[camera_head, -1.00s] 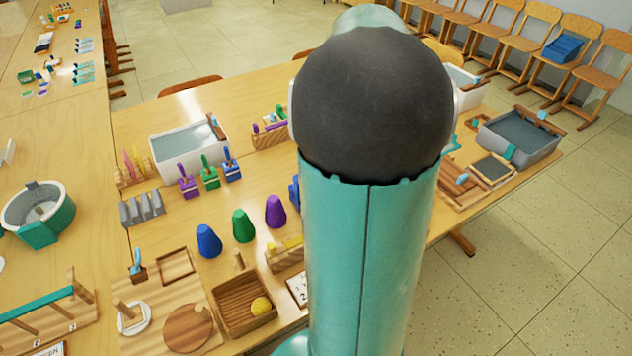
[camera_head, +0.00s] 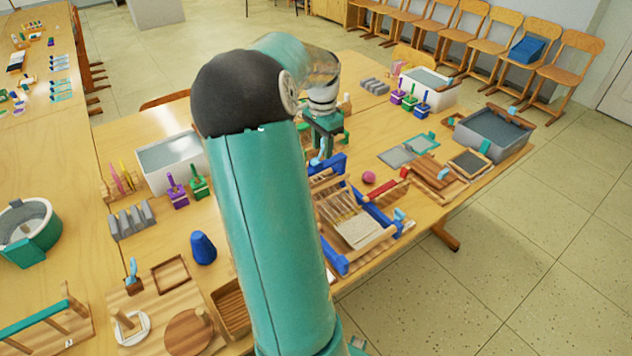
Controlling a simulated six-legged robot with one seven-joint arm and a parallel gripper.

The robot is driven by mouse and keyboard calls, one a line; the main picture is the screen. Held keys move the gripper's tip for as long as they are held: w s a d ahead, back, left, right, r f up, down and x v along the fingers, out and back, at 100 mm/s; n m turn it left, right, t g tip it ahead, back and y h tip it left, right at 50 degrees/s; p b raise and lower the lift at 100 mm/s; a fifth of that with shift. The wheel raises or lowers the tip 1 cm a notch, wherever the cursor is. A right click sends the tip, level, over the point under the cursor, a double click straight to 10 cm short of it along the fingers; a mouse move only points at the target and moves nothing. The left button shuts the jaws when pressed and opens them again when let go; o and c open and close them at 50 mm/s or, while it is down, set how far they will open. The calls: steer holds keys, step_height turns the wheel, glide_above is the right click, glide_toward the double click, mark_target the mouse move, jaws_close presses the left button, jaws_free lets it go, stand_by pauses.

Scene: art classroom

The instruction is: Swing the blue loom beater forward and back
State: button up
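The loom stands on the table right of my arm, with wooden parts (camera_head: 358,232), pale threads and blue bars. A raised blue bar (camera_head: 334,161) at its far end looks like the beater, though my arm and gripper crowd that part. My gripper (camera_head: 322,150) hangs just above and beside this far end, close to the blue bar. I cannot tell whether it touches the bar. Its fingertips are small and partly hidden, so I cannot tell whether they are open or shut. My upper arm covers the loom's left side.
A pink ball (camera_head: 369,177) and a red bar (camera_head: 390,189) lie right of the loom. A grey basin (camera_head: 493,135) stands at the table's right end. Open floor lies right of the table.

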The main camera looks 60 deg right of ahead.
mark_target(324, 185)
steer(key=f, duration=1.3)
steer(key=shift+s+d+f, duration=0.1)
steer(key=shift+s+d, duration=0.15)
steer(key=shift+s, duration=0.1)
steer(key=shift+c, duration=0.3)
jaws_close()
